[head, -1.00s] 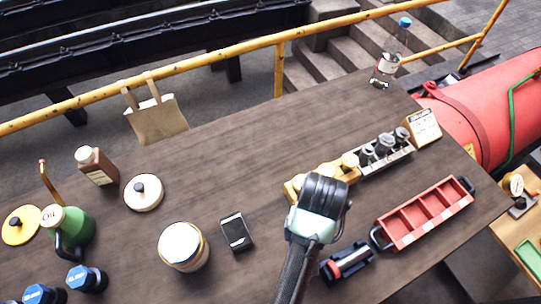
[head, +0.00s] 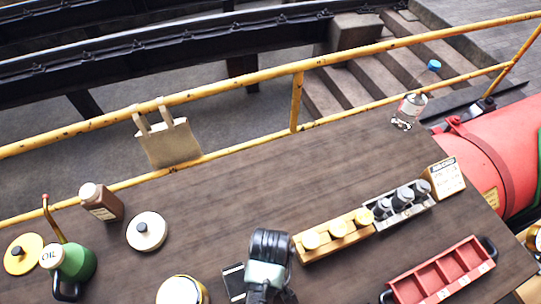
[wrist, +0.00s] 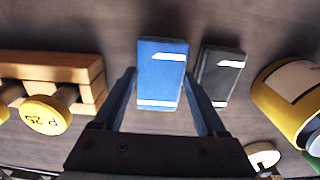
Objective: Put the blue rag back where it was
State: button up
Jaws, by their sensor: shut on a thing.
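The blue rag (wrist: 160,77), a flat folded block with white stripes, is between the two fingers of my gripper (wrist: 160,90) in the wrist view. My gripper is shut on it. A similar black folded piece with white stripes (wrist: 218,77) lies just to its right, and in the head view this black piece (head: 234,281) lies left of my gripper (head: 268,250). In the head view my gripper hides the blue rag. I cannot tell whether the rag touches the table.
A wooden rack (head: 335,237) with yellow-topped pieces is right of my gripper, joined by a grey rack (head: 408,211). A red tray (head: 442,272) is at the lower right. A jar (head: 182,290) stands left. The table's (head: 250,185) back middle is clear.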

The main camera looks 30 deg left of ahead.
jog(key=shift+f, duration=0.65)
jog(key=shift+f, duration=0.15)
jog(key=o, duration=1)
